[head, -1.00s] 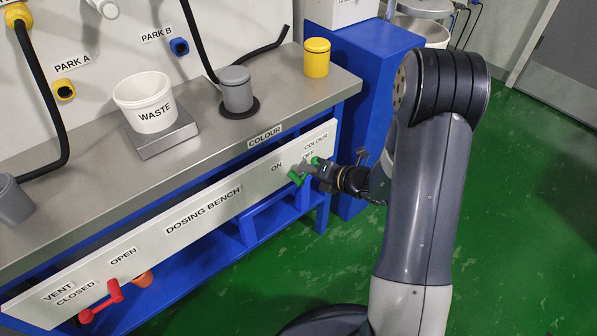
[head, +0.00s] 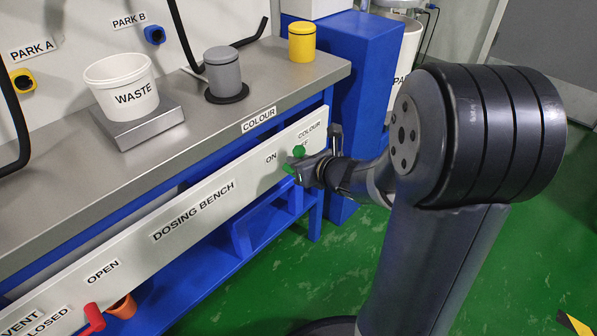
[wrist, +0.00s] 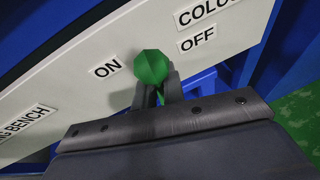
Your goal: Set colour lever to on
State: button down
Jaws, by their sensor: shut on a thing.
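The colour lever is green, with a faceted knob (head: 299,151) on the right part of the white front panel. In the wrist view the knob (wrist: 151,67) shows just right of the ON label (wrist: 107,69), with the OFF label (wrist: 198,39) further right. My gripper (wrist: 157,92) has a finger on each side of the lever just below the knob and is shut on it. In the head view my gripper (head: 312,167) reaches the lever from the right. The lever's base is mostly hidden by the knob and fingers in the wrist view.
A red vent lever (head: 94,316) sits on the same panel at lower left. On the bench top (head: 205,125) stand a white waste bucket (head: 122,84), a grey cup (head: 223,72) and a yellow canister (head: 302,42). Green floor lies to the right.

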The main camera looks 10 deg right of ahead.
jog(key=shift+a+r+n+t+b, duration=0.15)
jog(key=shift+n+t+b, duration=0.2)
jog(key=shift+b, duration=0.35)
jog(key=shift+r+h, duration=0.1)
jog(key=shift+h, duration=0.2)
jog(key=c, duration=1.5)
grip_release()
jog(key=shift+s+a, duration=0.1)
jog(key=p+v, duration=0.4)
jog(key=v, duration=0.6)
jog(key=shift+s+d, duration=0.25)
jog(key=shift+s, duration=0.1)
